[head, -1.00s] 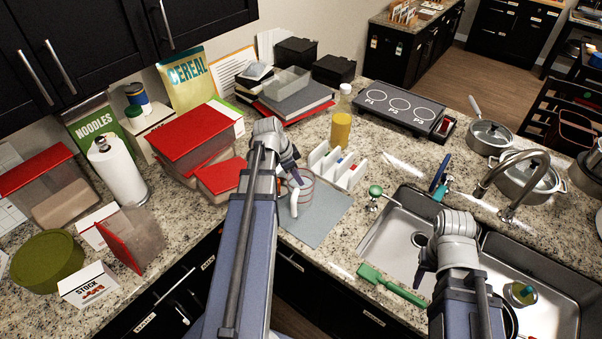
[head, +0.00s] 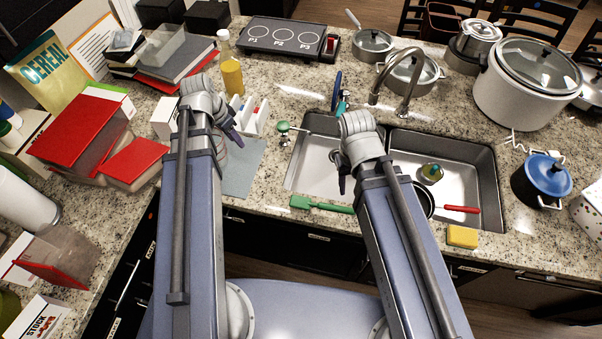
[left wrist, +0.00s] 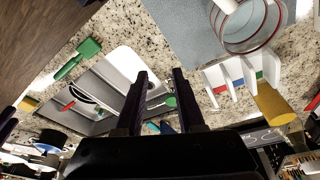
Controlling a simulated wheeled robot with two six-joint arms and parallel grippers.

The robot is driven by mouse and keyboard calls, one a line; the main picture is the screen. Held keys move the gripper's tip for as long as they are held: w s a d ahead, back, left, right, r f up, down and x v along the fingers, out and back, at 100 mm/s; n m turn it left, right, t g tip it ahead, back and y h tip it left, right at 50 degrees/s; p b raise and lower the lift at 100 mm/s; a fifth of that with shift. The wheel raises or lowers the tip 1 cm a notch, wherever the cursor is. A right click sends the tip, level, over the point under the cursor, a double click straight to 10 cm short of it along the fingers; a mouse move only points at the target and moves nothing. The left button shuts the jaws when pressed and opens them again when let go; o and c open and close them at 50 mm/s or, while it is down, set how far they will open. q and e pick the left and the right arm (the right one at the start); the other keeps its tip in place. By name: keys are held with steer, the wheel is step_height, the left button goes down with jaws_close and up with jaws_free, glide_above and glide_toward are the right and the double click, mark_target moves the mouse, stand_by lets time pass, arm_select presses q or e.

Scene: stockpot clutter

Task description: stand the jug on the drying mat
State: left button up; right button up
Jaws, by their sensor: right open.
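The jug is clear, with a red rim and a white handle. It stands on the grey drying mat (head: 242,170), and in the head view my left arm hides most of it. In the left wrist view the jug (left wrist: 252,28) is at the top right, over the mat (left wrist: 185,28). My left gripper (head: 236,137) is beside the jug. Its fingers (left wrist: 158,75) are apart with nothing between them, and the jug is outside them. My right gripper (head: 343,183) is over the left sink basin, with its tips partly hidden by my arm.
A white divided rack (head: 248,115) and an oil bottle (head: 231,70) stand just behind the mat. The sink (head: 312,165) is to the right, with a green brush (head: 320,205) along its front edge. Red-lidded boxes (head: 80,130) crowd the left.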

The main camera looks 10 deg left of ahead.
arm_select(q)
steer(key=s+d+n+g+y, duration=0.1)
steer(key=s+d, duration=0.4)
steer(key=d, duration=0.6)
steer(key=s+d+n+g+y, duration=0.1)
steer(key=s+d, duration=0.4)
steer(key=d, duration=0.6)
steer(key=shift+s+d+f+n+y, duration=0.15)
steer(key=shift+d+f+n+y, duration=0.1)
steer(key=shift+n+y, duration=0.2)
arm_select(e)
steer(key=shift+s, duration=0.1)
